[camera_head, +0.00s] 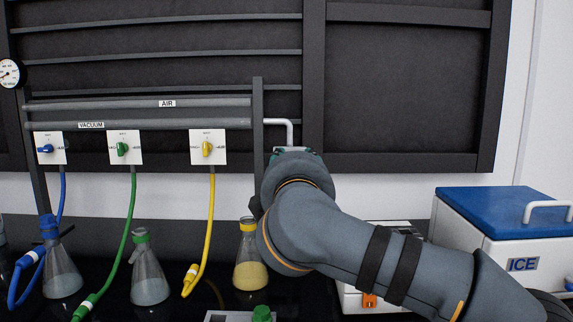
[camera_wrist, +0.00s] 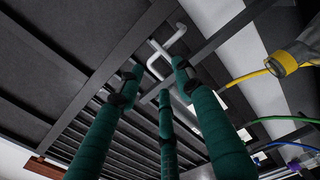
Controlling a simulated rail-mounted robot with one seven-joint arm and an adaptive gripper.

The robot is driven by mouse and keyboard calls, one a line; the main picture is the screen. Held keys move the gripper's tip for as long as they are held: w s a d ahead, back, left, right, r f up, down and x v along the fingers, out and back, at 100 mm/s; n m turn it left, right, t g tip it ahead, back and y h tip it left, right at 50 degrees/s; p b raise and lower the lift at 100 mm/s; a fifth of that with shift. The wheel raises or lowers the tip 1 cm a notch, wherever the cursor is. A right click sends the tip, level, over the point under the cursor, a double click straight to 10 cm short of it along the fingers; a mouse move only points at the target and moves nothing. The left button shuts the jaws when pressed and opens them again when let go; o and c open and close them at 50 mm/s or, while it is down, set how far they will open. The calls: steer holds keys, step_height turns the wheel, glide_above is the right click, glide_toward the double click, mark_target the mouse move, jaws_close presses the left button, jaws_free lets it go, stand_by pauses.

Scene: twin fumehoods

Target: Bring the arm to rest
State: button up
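My arm reaches from the lower right toward the middle in the head view. My gripper is mostly hidden behind the arm there, with only a bit of green showing at its top. In the wrist view my gripper (camera_wrist: 158,82) shows several green fingers with dark tips. The fingers are spread apart with nothing between them, so it is open and empty. They point toward the dark slatted panel (camera_wrist: 75,75) and a bent white pipe (camera_wrist: 168,48), and I cannot tell how near.
A yellow-collared flask (camera_head: 250,272) stands just left of my arm. Two more flasks (camera_head: 150,285) (camera_head: 62,275) stand further left, with colored hoses and valves (camera_head: 124,148) behind. A blue-lidded ice box (camera_head: 505,240) is at right. A white device (camera_head: 365,300) sits below my arm.

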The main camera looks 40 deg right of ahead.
mark_target(293, 148)
steer(key=shift+x, duration=5.5)
steer(key=shift+f, duration=0.15)
steer(key=shift+w+d, duration=0.35)
steer(key=shift+w, duration=0.05)
steer(key=shift+r+n+p, duration=0.3)
steer(key=shift+p, duration=0.2)
steer(key=shift+a+n+p, duration=0.1)
steer(key=shift+n+p, duration=1.1)
steer(key=shift+n, duration=0.4)
